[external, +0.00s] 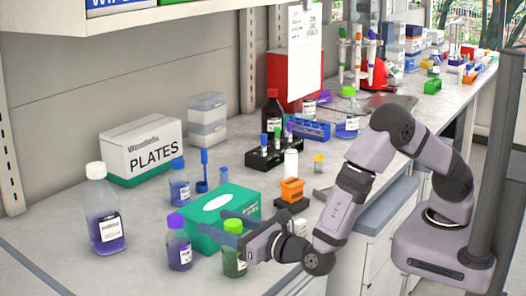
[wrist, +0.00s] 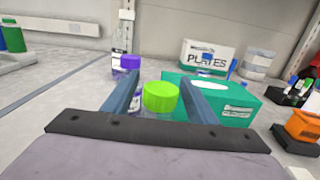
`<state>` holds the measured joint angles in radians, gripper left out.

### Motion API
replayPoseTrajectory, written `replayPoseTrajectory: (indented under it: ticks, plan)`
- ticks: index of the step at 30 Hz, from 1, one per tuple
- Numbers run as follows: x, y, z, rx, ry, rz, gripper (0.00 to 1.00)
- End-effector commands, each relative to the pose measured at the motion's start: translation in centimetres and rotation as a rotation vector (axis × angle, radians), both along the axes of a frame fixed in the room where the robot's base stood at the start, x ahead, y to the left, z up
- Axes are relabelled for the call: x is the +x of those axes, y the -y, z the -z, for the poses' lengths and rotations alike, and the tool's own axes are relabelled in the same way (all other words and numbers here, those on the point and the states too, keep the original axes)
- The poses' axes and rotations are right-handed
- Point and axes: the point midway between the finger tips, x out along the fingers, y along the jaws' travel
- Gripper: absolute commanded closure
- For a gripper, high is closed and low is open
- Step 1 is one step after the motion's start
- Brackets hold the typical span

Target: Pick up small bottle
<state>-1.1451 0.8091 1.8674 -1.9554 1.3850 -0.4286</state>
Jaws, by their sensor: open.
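A small bottle (external: 234,262) with a bright green cap and dark green contents stands upright on the bench near the front edge. In the wrist view its green cap (wrist: 160,97) lies between the two fingers of my gripper (wrist: 155,82). In the external view my gripper (external: 232,230) is low at the bottle, with its fingers open around the cap or neck. I cannot tell whether either finger touches it. Most of the bottle's body is hidden in the wrist view.
A purple-capped bottle (external: 179,248) stands close on the left. A green tissue box (external: 222,208) sits just behind the green-capped bottle. A large clear bottle (external: 104,215), a PLATES box (external: 140,150), a tube rack (external: 268,158) and an orange block (external: 292,190) stand farther off.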

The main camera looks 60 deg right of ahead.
Motion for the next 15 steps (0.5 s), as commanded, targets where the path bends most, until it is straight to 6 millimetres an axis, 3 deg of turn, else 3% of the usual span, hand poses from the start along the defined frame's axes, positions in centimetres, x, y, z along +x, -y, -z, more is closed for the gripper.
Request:
replayPoseTrajectory:
  ticks: [9, 11, 15]
  plan:
    - [0.52, 0.0, 0.08, 0.0, -0.001, 0.0, 0.48]
    - [0.51, 0.0, 0.07, 0.0, -0.001, 0.0, 0.6]
    - [0.5, 0.0, 0.06, 0.0, 0.0, 0.0, 0.93]
